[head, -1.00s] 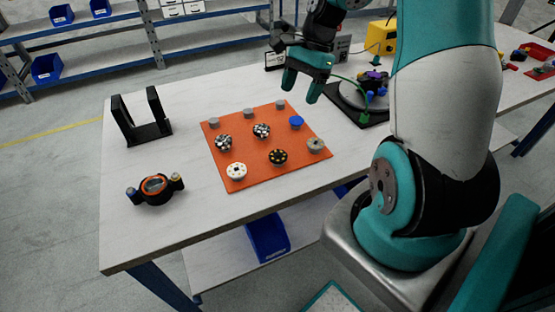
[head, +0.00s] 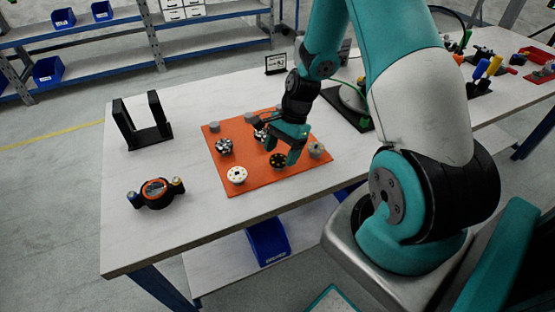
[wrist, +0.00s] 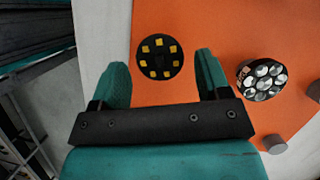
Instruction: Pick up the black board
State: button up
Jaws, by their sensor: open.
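The black board (head: 277,160) is a small round disc with a ring of yellow squares, on the orange mat (head: 260,183) near its front edge. In the wrist view the black board (wrist: 160,57) shows whole, between and slightly beyond my fingertips. My gripper (head: 280,142) is open and empty, and hangs low over the right part of the mat. In the wrist view my gripper's two teal fingers (wrist: 162,62) stand to either side of the board, apart from it. The gap in height between fingertips and board is hard to tell.
On the mat, a white board (head: 237,175) and a board with silver lenses (head: 224,146) stand left. Another lensed board (wrist: 262,78) is close to my right finger in the wrist view. A black U-shaped stand (head: 145,125) and a black-orange ring fixture (head: 156,192) stand left of the mat.

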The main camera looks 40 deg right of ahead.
jog(key=shift+a+f, duration=0.15)
jog(key=shift+f, duration=0.15)
jog(key=c, duration=0.8)
